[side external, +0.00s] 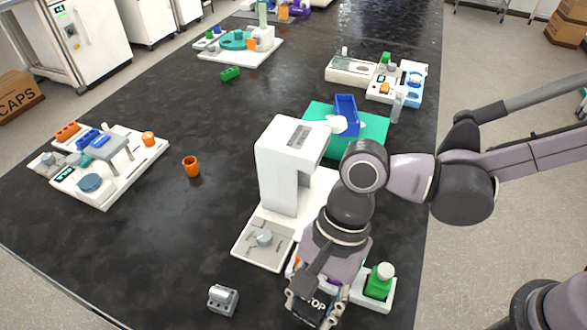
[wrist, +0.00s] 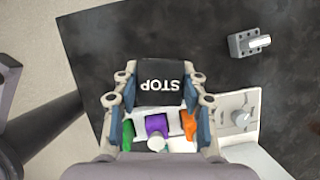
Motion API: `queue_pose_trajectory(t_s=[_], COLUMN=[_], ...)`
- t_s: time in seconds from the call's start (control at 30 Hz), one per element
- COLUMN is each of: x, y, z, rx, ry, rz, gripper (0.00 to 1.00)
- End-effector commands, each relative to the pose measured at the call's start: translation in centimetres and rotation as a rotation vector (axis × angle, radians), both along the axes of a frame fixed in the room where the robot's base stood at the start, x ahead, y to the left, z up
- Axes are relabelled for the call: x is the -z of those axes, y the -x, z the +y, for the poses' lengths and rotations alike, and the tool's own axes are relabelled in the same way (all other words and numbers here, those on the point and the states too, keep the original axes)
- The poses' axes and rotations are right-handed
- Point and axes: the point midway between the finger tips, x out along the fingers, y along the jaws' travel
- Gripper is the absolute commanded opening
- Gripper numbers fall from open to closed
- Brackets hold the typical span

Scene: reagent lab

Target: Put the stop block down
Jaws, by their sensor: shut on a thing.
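The stop block (wrist: 160,82) is a black block with white STOP lettering; it also shows at the bottom of the side external view (side external: 317,305). My gripper (wrist: 158,98) is shut on it, with a finger at each side of the block. In the side external view my gripper (side external: 315,300) points down near the front edge of the black table (side external: 130,245). The block's underside is hidden, so I cannot tell whether it touches the table.
A white machine (side external: 285,165) with a knobbed base stands just behind my gripper. A green-bodied bottle (side external: 379,282) is close on the right. A small grey metal block (side external: 223,299) lies to the left. An orange cup (side external: 191,166) stands farther back, with clear table around it.

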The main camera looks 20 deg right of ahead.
Motion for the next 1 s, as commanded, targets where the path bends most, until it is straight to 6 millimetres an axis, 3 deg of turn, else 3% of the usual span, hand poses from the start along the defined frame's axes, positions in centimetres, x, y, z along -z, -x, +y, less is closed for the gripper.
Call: queue_pose_trajectory(t_s=[0.6, 0.87, 1.0], x=[-7.7, -7.5, -7.5], y=[-0.2, -5.6, -9.3], z=[-0.1, -3.2, -6.0], rx=[0.005, 0.147, 0.252], ry=[0.0, 0.0, 0.0], rz=[0.0, -0.001, 0.0], gripper=[0.01, 0.01, 0.01])
